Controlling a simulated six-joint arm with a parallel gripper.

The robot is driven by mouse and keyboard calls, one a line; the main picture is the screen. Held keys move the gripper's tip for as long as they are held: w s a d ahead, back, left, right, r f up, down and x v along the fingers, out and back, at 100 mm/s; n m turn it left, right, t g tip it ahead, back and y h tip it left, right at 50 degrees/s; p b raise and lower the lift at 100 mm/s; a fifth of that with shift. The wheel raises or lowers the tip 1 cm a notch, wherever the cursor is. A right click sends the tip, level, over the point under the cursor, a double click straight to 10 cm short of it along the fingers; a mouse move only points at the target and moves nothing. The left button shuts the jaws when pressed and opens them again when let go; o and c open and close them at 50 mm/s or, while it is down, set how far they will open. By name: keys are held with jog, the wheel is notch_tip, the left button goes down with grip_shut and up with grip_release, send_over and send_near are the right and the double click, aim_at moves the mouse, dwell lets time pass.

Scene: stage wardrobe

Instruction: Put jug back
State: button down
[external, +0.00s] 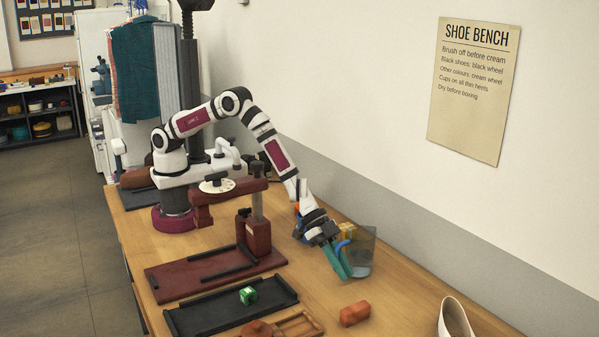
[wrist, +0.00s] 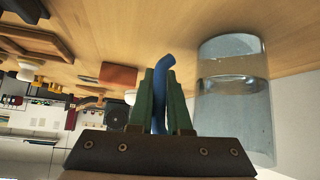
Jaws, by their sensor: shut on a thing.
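The jug (external: 362,254) is a clear, grey-tinted vessel with a blue handle (external: 342,246), near the wall side of the bench. In the wrist view the jug (wrist: 236,110) is at the right and its blue handle (wrist: 160,95) is between the green fingers. My gripper (external: 338,263) points down at the jug's left side, its fingers shut on the handle; they also show in the wrist view (wrist: 161,100). The jug looks roughly upright. I cannot tell whether its base touches the bench. The fingers hide part of the handle.
An orange-brown block (external: 355,314) and a white shoe (external: 455,318) lie nearer the front. A dark red press stand (external: 257,240) is to the left.

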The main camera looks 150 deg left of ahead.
jog(key=c, duration=1.3)
grip_release()
jog(key=shift+f, duration=0.1)
jog(key=o, duration=0.4)
jog(key=shift+o, duration=0.2)
jog(key=shift+r, duration=0.2)
jog(key=v, duration=1.2)
jog(key=shift+a, duration=0.1)
